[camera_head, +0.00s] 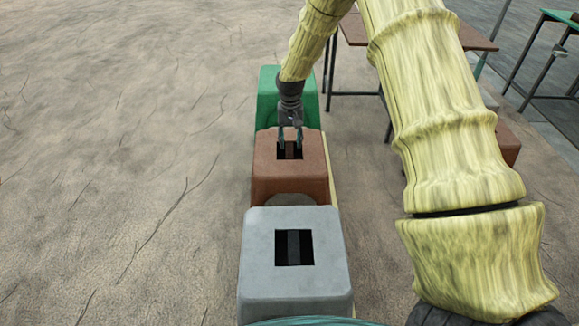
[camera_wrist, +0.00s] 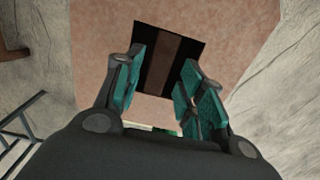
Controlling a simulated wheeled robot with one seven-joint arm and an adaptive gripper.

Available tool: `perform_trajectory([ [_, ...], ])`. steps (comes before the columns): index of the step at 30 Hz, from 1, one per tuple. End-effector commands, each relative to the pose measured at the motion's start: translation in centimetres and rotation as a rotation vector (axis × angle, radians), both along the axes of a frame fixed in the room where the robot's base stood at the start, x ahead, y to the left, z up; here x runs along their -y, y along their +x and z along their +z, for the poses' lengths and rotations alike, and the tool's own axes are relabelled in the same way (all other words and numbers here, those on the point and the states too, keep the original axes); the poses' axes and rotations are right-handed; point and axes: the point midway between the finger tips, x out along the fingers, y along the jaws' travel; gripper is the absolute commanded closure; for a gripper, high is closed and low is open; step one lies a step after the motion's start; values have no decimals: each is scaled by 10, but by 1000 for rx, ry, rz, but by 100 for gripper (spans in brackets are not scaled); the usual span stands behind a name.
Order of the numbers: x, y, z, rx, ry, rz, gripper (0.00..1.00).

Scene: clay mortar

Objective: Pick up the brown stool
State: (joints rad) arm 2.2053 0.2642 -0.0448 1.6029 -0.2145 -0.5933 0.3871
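The brown stool (camera_head: 290,176) stands in the middle of a row of three stools in the head view, between a green one and a grey one. Its top has a square opening with a bar across it. In the wrist view its brown top (camera_wrist: 97,30) fills the middle, and the bar (camera_wrist: 172,60) runs through the dark opening. My gripper (camera_head: 290,138) is over the far part of the stool's top, close to the opening. In the wrist view its two teal-padded fingers (camera_wrist: 160,90) are apart, with nothing between them. I cannot tell whether the fingertips reach into the opening.
The grey stool (camera_head: 264,285) stands nearest, in front of the brown one. The green stool (camera_head: 268,95) stands just behind. A brown-topped table (camera_head: 352,30) is at the back right, with a green-edged table (camera_head: 560,16) farther right. Bare ground (camera_head: 110,150) lies free to the left.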

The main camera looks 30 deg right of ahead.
Motion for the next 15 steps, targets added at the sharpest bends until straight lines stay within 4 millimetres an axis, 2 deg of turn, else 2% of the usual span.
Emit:
perform_trajectory([
  [1, 1, 0, -8, 0, 0, -1, 61],
  [8, 1, 1, -21, 0, 1, -1, 61],
  [15, 3, 10, -51, -1, 0, -2, 61],
])
